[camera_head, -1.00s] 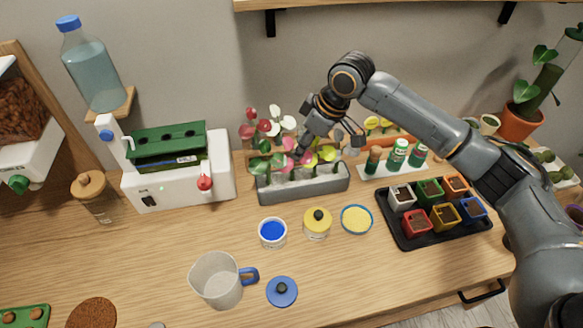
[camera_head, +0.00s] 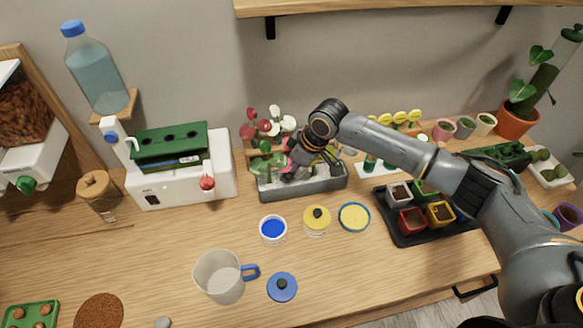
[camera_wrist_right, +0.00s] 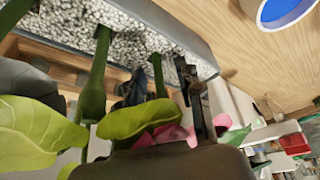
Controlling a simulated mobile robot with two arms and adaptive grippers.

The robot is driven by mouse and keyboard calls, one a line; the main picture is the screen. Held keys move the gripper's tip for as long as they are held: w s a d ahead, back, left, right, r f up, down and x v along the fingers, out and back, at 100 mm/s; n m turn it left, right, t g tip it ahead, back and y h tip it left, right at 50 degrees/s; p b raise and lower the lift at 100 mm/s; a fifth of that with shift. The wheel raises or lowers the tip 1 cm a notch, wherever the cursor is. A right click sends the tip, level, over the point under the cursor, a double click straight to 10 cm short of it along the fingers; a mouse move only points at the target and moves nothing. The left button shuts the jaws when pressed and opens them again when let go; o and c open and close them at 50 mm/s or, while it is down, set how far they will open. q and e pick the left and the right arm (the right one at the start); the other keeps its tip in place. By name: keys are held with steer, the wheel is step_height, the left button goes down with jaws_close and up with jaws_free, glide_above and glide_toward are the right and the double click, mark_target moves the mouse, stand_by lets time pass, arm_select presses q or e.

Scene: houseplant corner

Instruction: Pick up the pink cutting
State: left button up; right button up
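The pink cutting stands in the grey planter trough (camera_head: 325,187), mostly hidden by my right gripper (camera_head: 290,168) in the head view. In the right wrist view a piece of its pink leaf (camera_wrist_right: 172,136) shows behind a green leaf, close to my gripper's body. My right gripper (camera_wrist_right: 162,88) is low over the white gravel, its dark fingers apart on either side of a green stem (camera_wrist_right: 158,78). I cannot tell for sure that this stem belongs to the pink cutting. My left gripper is out of view.
Other cuttings with green leaves (camera_wrist_right: 40,125) crowd the trough. Red and white flowers (camera_head: 270,125) stand behind it. Jars, including a blue-filled one (camera_head: 272,229), stand in front. A black tray (camera_head: 395,228) of small pots is at right, under my arm.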

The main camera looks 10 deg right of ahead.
jaws_close()
